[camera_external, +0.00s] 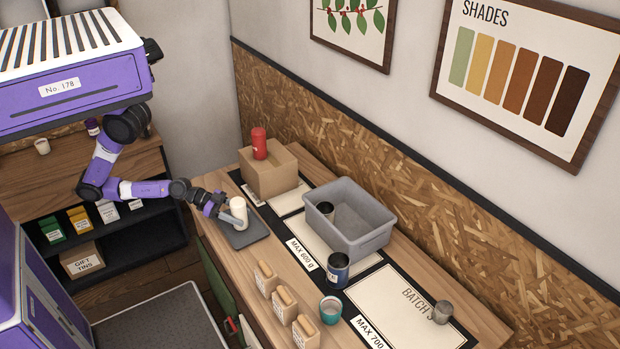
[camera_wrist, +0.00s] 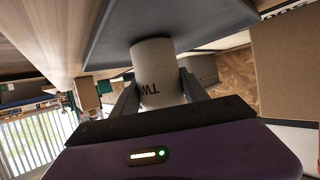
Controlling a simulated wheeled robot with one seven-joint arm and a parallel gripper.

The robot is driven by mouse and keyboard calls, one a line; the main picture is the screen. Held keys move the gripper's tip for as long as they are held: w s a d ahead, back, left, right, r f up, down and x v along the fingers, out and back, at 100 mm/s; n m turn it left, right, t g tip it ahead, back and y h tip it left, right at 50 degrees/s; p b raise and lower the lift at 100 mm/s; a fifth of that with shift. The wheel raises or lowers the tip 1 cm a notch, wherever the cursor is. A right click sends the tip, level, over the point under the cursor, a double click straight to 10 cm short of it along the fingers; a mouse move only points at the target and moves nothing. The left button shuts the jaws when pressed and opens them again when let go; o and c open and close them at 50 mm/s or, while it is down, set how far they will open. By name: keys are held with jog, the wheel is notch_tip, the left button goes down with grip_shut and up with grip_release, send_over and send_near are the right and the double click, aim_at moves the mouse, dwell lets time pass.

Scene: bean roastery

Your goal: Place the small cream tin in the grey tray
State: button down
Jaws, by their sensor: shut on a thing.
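The small cream tin (camera_external: 239,209) stands upright over the dark grey flat slab (camera_external: 240,238) at the left end of the counter. My gripper (camera_external: 226,210) is shut on it from the left side. In the wrist view the tin (camera_wrist: 156,72) is between my two fingers (camera_wrist: 158,92), with dark lettering partly showing, and its end is at or very near the slab (camera_wrist: 112,35); I cannot tell if they touch. The grey tray (camera_external: 366,240), deep with high walls, stands further right on the counter.
A cardboard box (camera_external: 268,181) with a red container (camera_external: 259,145) stands behind the slab. A dark blue tin (camera_external: 338,271) stands before the tray. A teal cup (camera_external: 330,309) and several tan packets (camera_external: 282,301) line the front edge. A grey metal cup (camera_external: 442,312) is at right.

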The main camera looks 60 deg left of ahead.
jog(key=shift+f, duration=0.1)
jog(key=c, duration=0.6)
grip_release()
